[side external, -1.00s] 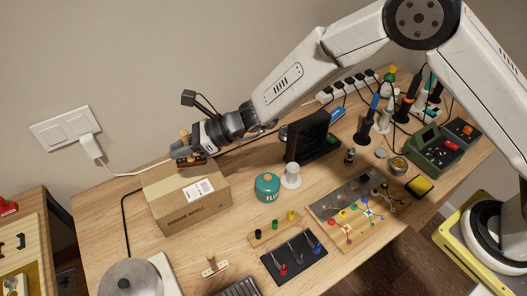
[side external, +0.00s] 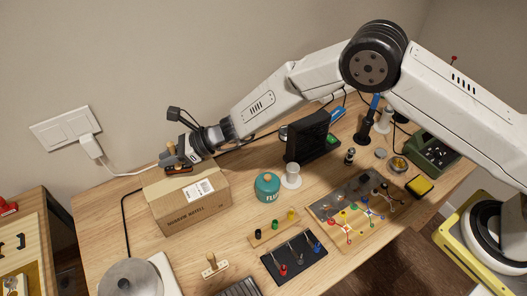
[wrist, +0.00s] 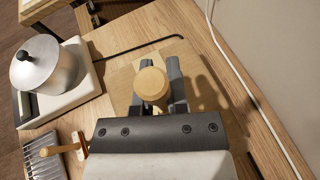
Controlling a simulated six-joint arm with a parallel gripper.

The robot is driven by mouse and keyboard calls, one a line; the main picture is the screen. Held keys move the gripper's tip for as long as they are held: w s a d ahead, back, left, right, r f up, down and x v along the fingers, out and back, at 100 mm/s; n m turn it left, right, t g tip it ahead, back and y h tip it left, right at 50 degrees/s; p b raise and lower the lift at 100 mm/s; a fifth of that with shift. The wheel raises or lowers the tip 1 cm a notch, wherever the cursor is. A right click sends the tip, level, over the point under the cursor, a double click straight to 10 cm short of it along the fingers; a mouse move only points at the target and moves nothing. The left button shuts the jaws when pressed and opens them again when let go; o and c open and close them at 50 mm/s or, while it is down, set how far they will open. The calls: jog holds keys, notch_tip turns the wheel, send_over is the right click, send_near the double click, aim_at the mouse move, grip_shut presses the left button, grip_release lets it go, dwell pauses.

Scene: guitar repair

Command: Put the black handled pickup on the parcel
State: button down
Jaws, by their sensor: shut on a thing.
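My gripper (side external: 180,160) is shut on the black handled pickup (side external: 179,170), a small dark block with an upright wooden handle. It is over the back part of the parcel's top. I cannot tell whether the pickup touches the parcel. The parcel (side external: 194,216) is a closed brown cardboard box with a white label, at the left of the workbench. In the wrist view the round wooden handle top (wrist: 152,85) sits between the two fingers (wrist: 158,92). The black part below is hidden there.
A teal flux tin (side external: 267,187) is right of the parcel. A metal pot (side external: 128,278) is at the front left. A white cable (wrist: 245,90) runs beside the parcel.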

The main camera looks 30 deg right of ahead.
aim_at(171, 167)
jog(key=shift+w+a+f, duration=0.1)
jog(key=shift+w+f, duration=0.05)
jog(key=shift+f, duration=1.55)
jog(key=shift+f, duration=0.15)
jog(key=c, duration=0.6)
grip_release()
jog(key=shift+c, duration=0.2)
jog(key=v, duration=1.2)
